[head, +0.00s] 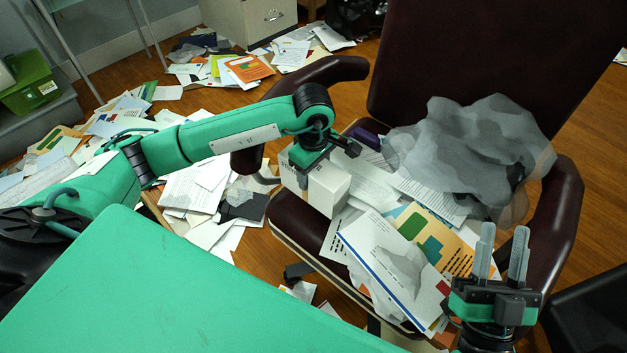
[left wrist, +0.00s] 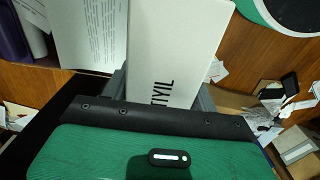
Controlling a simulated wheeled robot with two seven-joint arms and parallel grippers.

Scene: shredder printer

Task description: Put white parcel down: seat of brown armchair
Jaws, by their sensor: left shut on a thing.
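The white parcel (head: 328,189) is a small white box at the left side of the brown armchair's seat. In the left wrist view the parcel (left wrist: 175,50) has dark lettering and sits between the fingers. My left gripper (head: 318,162) is shut on it; I cannot tell whether it touches the seat or papers. The brown armchair (head: 455,60) has a tall dark back, and its seat (head: 290,222) is mostly covered by papers. My right gripper (head: 500,255) is over the front right of the seat, its two fingers apart and empty.
Papers and envelopes (head: 395,265) and a crumpled grey translucent bag (head: 470,150) cover the seat. Armrests (head: 565,215) flank it. A purple object (head: 366,136) lies near the left back. More papers litter the wooden floor, with a green bin (head: 30,85) at far left.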

